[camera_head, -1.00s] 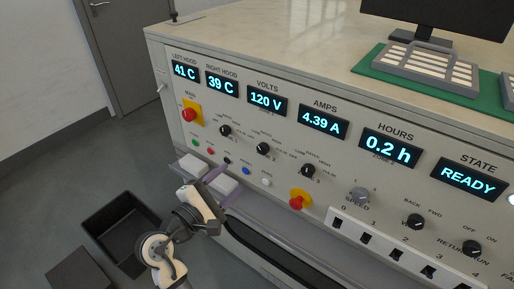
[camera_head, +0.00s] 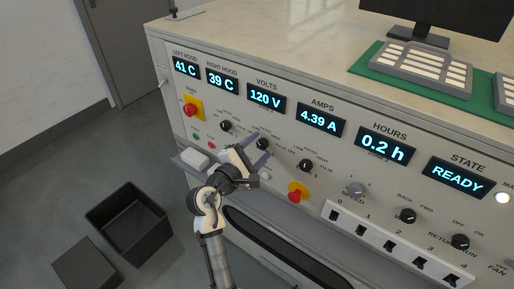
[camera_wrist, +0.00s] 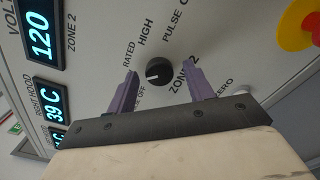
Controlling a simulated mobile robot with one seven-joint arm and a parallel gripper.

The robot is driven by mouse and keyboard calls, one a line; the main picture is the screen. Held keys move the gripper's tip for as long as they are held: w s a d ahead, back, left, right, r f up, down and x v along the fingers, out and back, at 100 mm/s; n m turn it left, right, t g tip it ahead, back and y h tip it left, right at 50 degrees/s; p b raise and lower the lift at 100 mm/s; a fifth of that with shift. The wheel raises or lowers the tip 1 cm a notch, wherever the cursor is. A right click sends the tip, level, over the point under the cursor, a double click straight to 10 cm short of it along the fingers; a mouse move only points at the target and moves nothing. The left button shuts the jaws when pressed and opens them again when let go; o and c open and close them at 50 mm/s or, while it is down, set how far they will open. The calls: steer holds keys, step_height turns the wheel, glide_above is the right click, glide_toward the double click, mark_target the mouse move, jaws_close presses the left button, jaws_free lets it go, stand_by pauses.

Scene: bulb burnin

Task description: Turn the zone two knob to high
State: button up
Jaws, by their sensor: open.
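The zone two knob (camera_wrist: 158,70) is round and black, with a white pointer mark. In the wrist view, the mark points left, roughly between the RATED and OFF labels. The HIGH label (camera_wrist: 146,33) is above it and the ZONE 2 label (camera_wrist: 183,76) to its right. My gripper (camera_wrist: 160,82) is open, with one purple finger on each side of the knob. No clear contact shows, and I cannot tell the depth. In the head view, my gripper (camera_head: 258,151) is at the same knob (camera_head: 262,143).
Neighbouring black knobs (camera_head: 226,125) and (camera_head: 305,165) flank it. A red emergency button on yellow (camera_head: 298,192) is at lower right, also near the wrist view's top right corner (camera_wrist: 300,25). Displays (camera_head: 266,97) line the panel above. A dark bin (camera_head: 130,225) is on the floor.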

steer(key=shift+c, duration=0.3)
steer(key=c, duration=0.9)
steer(key=shift+f+m+b, duration=0.1)
steer(key=shift+m+b, duration=0.2)
steer(key=m+b, duration=0.2)
steer(key=shift+m, duration=0.4)
steer(key=m+b, duration=0.3)
steer(key=m, duration=0.1)
steer(key=shift+f+m, duration=0.1)
steer(key=shift+m, duration=0.2)
steer(key=m+b, duration=0.3)
steer(key=m, duration=0.1)
steer(key=shift+b, duration=0.4)
steer(key=shift+m+b, duration=1.25)
steer(key=shift+m, duration=0.55)
steer(key=shift+r, duration=0.25)
